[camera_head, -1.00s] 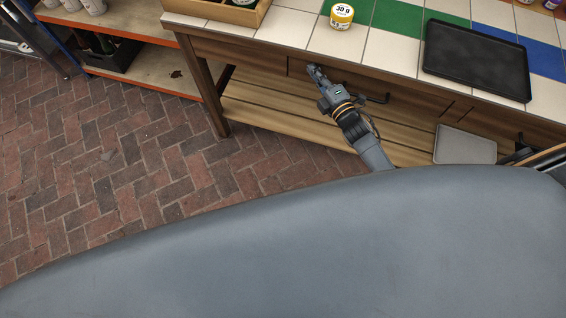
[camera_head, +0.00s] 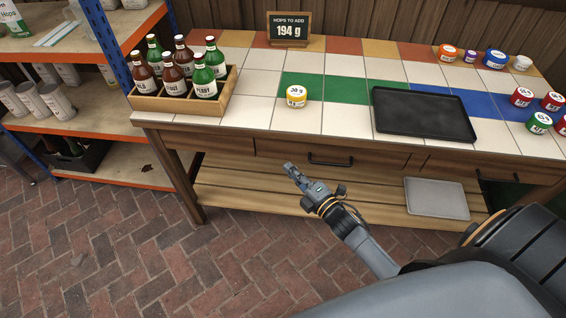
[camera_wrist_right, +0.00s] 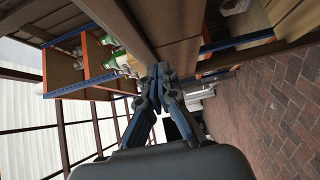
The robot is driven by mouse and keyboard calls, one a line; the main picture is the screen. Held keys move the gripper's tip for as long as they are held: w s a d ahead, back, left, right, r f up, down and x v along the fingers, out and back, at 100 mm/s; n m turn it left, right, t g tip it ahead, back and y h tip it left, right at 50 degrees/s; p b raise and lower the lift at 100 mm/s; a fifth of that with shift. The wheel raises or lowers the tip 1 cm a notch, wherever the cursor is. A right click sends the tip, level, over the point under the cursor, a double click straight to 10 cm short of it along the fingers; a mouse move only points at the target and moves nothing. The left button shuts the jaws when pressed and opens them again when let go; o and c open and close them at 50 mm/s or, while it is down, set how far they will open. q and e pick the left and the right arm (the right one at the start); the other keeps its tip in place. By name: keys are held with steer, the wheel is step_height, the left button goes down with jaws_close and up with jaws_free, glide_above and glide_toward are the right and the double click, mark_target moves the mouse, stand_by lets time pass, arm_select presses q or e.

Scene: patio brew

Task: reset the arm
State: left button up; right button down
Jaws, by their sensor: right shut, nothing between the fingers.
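My right gripper (camera_head: 291,170) is in front of the tiled workbench (camera_head: 250,112), below the level of its top, near the drawer front. It is shut and holds nothing. In the right wrist view the fingers (camera_wrist_right: 158,72) meet at the tips, with nothing between them. My right arm reaches in from the lower right of the head view. My left gripper is not in view.
A grey tray (camera_head: 436,198) lies on the lower shelf. Shelving (camera_head: 85,100) stands left. The brick floor (camera_head: 120,250) is clear.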

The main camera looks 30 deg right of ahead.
steer(key=s+f+m+g+h+p, duration=0.1)
steer(key=s+f+m+g, duration=0.35)
steer(key=s+f, duration=0.6)
steer(key=s+f+m+g+h+p, duration=0.25)
steer(key=s+f+m, duration=0.4)
steer(key=f, duration=0.65)
arm_select(q)
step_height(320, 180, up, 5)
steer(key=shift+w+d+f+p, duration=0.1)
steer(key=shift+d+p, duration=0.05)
steer(key=shift+p, duration=0.5)
arm_select(e)
steer(key=s+a+f+m+g, duration=0.1)
steer(key=s+f+m+g, duration=0.2)
steer(key=s, duration=1)
steer(key=s+a+f+m+g, duration=0.2)
steer(key=s+f+g, duration=0.4)
steer(key=s, duration=0.8)
step_height(320, 180, down, 3)
steer(key=shift+s+f+m+g, duration=0.15)
steer(key=shift+m+g, duration=0.15)
steer(key=shift+m, duration=0.6)
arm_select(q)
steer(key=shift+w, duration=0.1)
arm_select(e)
steer(key=shift+s+a, duration=0.1)
